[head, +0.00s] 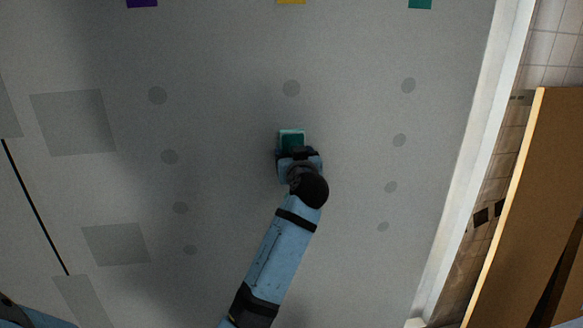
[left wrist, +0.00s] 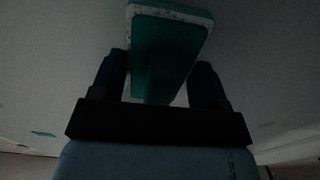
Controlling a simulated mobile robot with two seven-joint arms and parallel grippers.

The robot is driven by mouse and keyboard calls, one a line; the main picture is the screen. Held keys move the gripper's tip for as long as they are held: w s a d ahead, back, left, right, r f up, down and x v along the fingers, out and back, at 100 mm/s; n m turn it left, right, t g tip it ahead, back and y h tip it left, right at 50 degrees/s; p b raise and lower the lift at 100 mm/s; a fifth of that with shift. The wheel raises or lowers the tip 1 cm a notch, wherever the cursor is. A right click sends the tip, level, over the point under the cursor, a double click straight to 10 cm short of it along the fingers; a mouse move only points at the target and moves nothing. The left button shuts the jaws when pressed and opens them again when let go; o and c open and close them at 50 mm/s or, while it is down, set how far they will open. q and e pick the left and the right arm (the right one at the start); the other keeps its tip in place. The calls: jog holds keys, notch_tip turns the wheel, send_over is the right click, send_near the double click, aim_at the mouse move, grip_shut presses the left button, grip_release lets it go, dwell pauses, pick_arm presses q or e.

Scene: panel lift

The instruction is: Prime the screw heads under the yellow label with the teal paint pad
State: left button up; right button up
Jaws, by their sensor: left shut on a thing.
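The yellow label (head: 291,1) is at the top edge of the head view, on a large grey panel (head: 340,60). Below it is one grey round screw head (head: 291,88); anything lower in that column is hidden by my arm and the pad. My left gripper (head: 298,154) is shut on the teal paint pad (head: 292,139), a little below that screw head. In the left wrist view the pad (left wrist: 168,50) sits between the two dark fingers, its pale-edged face towards the panel. I cannot tell whether it touches the panel. My right gripper is not in view.
A purple label (head: 142,2) and a green label (head: 420,3) each head a column of grey screw heads (head: 169,156) (head: 399,140). A white frame edge (head: 470,165), tiled wall and brown board (head: 535,190) stand at right.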

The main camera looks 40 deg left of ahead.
aim_at(291, 76)
pick_arm(q)
jog(key=shift+a+r+p, duration=0.1)
jog(key=shift+r+p, duration=2.25)
jog(key=shift+r, duration=1.55)
notch_tip(291, 76, up, 11)
jog(key=p, duration=0.7)
jog(key=shift+f+p, duration=0.1)
jog(key=shift+p, duration=0.25)
jog(key=shift+s, duration=0.1)
jog(key=shift+f, duration=0.1)
jog(key=shift+d, duration=0.2)
jog(key=shift+s+d, duration=0.25)
jog(key=v, duration=0.6)
jog(key=shift+b, duration=0.3)
jog(key=shift+s, duration=0.1)
